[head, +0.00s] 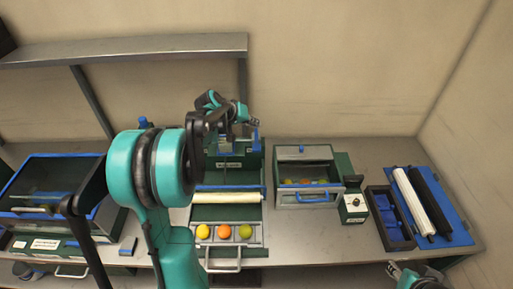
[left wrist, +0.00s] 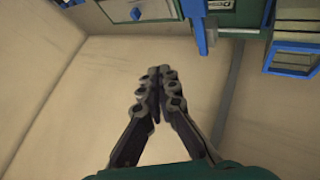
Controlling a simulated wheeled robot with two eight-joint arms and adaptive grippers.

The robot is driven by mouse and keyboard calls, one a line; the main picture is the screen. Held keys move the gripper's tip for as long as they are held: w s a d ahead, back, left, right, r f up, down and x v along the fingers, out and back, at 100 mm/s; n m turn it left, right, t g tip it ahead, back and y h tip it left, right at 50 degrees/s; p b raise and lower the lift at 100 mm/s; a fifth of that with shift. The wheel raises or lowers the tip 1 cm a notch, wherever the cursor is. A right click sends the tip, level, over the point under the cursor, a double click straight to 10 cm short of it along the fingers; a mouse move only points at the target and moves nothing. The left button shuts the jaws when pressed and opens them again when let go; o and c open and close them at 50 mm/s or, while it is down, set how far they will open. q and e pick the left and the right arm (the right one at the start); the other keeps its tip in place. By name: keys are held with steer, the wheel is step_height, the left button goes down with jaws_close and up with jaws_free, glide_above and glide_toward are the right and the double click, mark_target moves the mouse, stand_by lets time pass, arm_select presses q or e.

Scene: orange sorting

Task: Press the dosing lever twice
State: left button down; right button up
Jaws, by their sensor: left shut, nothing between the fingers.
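My left gripper (head: 246,122) is at the green machine (head: 248,157) with blue parts at the back middle of the bench. In the left wrist view its fingers (left wrist: 157,75) are shut with nothing between them. My arm and wrist cover much of the machine, and I cannot pick out the dosing lever for certain. A blue bar (left wrist: 198,30) shows beyond the fingertips in the left wrist view, apart from them. Part of my right arm (head: 413,275) shows at the bottom right; its fingers are not clear.
A tray (head: 200,238) holds yellow, orange and green balls in front of the machine. A clear-fronted bin (head: 306,197) with fruit, a box with a dial (head: 353,208), a dark tray (head: 384,235) and a blue board (head: 458,232) stand right. A glass-topped case (head: 32,226) stands left.

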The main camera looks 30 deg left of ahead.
mark_target(256, 147)
arm_select(q)
steer(key=shift+f+b, duration=3.15)
steer(key=shift+f, duration=1.3)
steer(key=shift+f, duration=0.1)
steer(key=shift+f+b, duration=0.25)
steer(key=shift+b, duration=0.05)
steer(key=shift+f+b, duration=1.1)
steer(key=shift+f, duration=0.35)
steer(key=shift+r+p, duration=1.25)
steer(key=shift+r, duration=0.65)
steer(key=shift+r, duration=0.1)
step_height(256, 147, up, 5)
steer(key=p, duration=0.3)
steer(key=shift+p, duration=0.3)
